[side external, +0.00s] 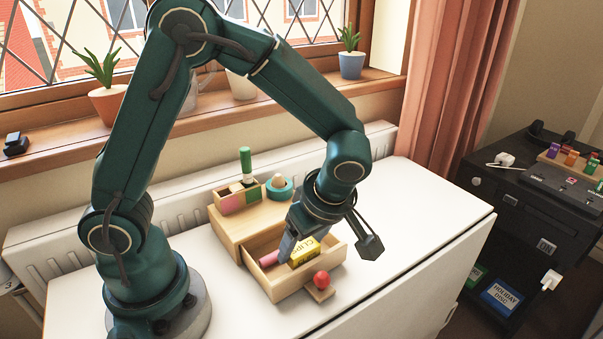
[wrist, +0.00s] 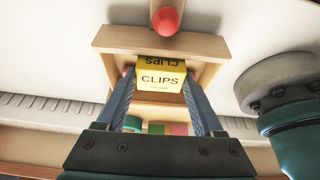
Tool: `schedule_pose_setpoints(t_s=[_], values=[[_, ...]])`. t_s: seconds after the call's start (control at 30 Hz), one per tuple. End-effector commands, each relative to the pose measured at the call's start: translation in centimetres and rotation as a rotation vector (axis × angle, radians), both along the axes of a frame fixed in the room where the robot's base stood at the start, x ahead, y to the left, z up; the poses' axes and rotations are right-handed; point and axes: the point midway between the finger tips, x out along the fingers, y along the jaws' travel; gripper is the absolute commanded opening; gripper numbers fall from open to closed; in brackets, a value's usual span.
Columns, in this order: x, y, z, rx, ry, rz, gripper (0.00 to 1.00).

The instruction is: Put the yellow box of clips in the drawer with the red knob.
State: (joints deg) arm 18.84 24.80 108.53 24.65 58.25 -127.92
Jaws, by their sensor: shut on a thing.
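The yellow box of clips (side external: 305,250) is held between the fingers of my gripper (side external: 294,244). It is over or within the pulled-out wooden drawer (side external: 287,288) with the red knob (side external: 321,279); I cannot tell whether it touches the drawer floor. In the wrist view the box (wrist: 160,78) shows its CLIPS label between the two fingers of my gripper (wrist: 160,92). The drawer front (wrist: 160,42) and red knob (wrist: 166,20) lie beyond it.
A pink item (side external: 268,258) lies in the drawer left of the box. On the wooden cabinet (side external: 225,232) stand a pen holder (side external: 239,200) with a green marker and a teal tape ring (side external: 279,191). The white desktop (side external: 430,215) is clear at right.

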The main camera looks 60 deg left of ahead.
Motion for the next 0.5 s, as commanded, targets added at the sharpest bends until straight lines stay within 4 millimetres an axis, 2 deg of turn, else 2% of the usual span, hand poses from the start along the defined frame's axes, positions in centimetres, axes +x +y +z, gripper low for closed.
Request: schedule_pose_setpoints(t_s=[0.03, 0.17, 0.5], values=[[-0.2, 0.0, -0.9, 0.002, 0.007, 0.001, 0.25], [-0.1, 0.0, -2.2, 0.001, 0.004, -0.001, 0.25], [-0.1, 0.0, -2.5, 0.000, 0.001, -0.001, 0.25]])
